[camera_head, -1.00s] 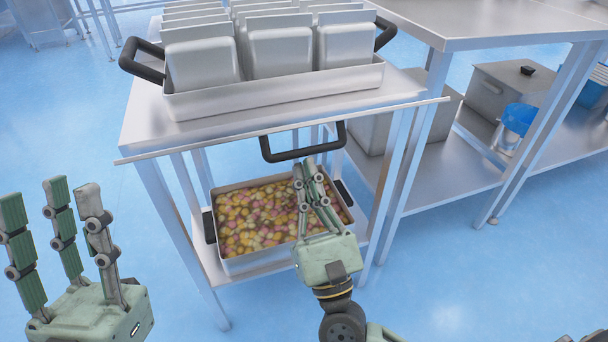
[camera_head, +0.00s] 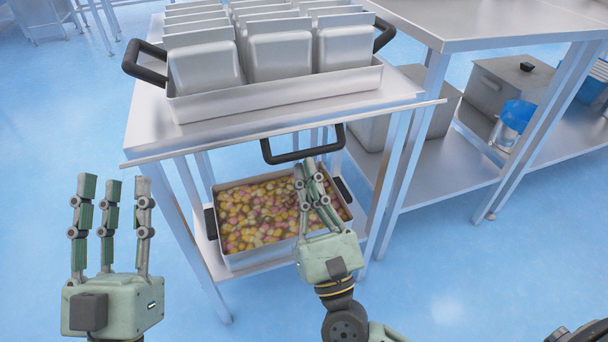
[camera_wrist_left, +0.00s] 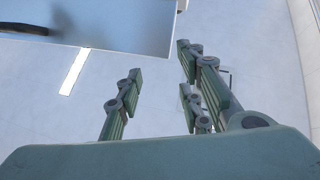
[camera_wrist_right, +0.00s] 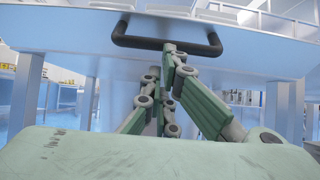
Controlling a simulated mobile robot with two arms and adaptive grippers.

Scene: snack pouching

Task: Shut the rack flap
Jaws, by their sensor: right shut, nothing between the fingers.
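In the right wrist view the handle (camera_wrist_right: 166,46) is close, just beyond my fingertips. My right gripper (camera_head: 314,170) is shut and empty, its fingertips just below or against the handle; I cannot tell if they touch. My left gripper (camera_head: 111,186) is open and empty, fingers up, left of the rack. The left wrist view shows its spread fingers (camera_wrist_left: 170,85) and the underside of a panel (camera_wrist_left: 110,22).
A metal tray (camera_head: 275,102) of upright pouches stands on the rack's top. A tray of colourful snacks (camera_head: 215,243) sits on the lower shelf. The floor at left is clear.

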